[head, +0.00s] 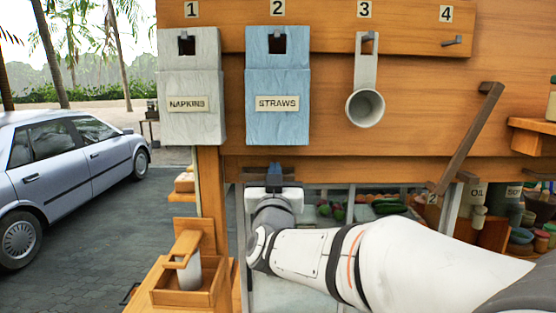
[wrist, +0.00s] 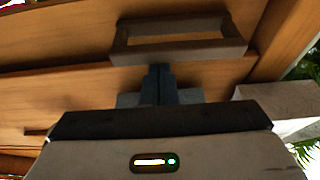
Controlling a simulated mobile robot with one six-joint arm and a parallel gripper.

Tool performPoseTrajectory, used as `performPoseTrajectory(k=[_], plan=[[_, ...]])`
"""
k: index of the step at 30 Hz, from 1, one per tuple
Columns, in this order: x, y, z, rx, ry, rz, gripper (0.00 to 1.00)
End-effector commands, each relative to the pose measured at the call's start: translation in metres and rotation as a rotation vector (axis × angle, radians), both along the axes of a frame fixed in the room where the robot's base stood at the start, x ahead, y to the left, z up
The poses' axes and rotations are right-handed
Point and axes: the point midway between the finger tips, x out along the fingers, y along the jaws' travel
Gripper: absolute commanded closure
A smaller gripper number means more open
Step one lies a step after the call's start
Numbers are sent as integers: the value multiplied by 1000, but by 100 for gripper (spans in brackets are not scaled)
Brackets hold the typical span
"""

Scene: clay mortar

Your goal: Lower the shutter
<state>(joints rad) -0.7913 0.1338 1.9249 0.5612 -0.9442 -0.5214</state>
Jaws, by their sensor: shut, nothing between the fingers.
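The wooden shutter panel (head: 420,105) fills the upper part of the head view above the stall opening. In the wrist view its wood surface (wrist: 60,55) carries a grey-brown rectangular handle (wrist: 180,50). My gripper (head: 275,168) is at the panel's lower edge, below the blue box. In the wrist view its dark fingers (wrist: 158,72) are together and empty. Their tips overlap the handle's near bar in the picture; I cannot tell whether they touch it.
A slanted brown bar (head: 468,135) is on the right. A wooden caddy (head: 188,275) stands lower left. Jars and vegetables (head: 388,206) sit behind the opening.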

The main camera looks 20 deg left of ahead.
Motion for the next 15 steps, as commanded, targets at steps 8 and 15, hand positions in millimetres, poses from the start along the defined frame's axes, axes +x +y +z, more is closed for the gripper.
performPoseTrajectory(k=[8, 15], plan=[[0, -1, -3, 0, 0, -1, 100], [0, -1, -8, -1, 0, -1, 100]])
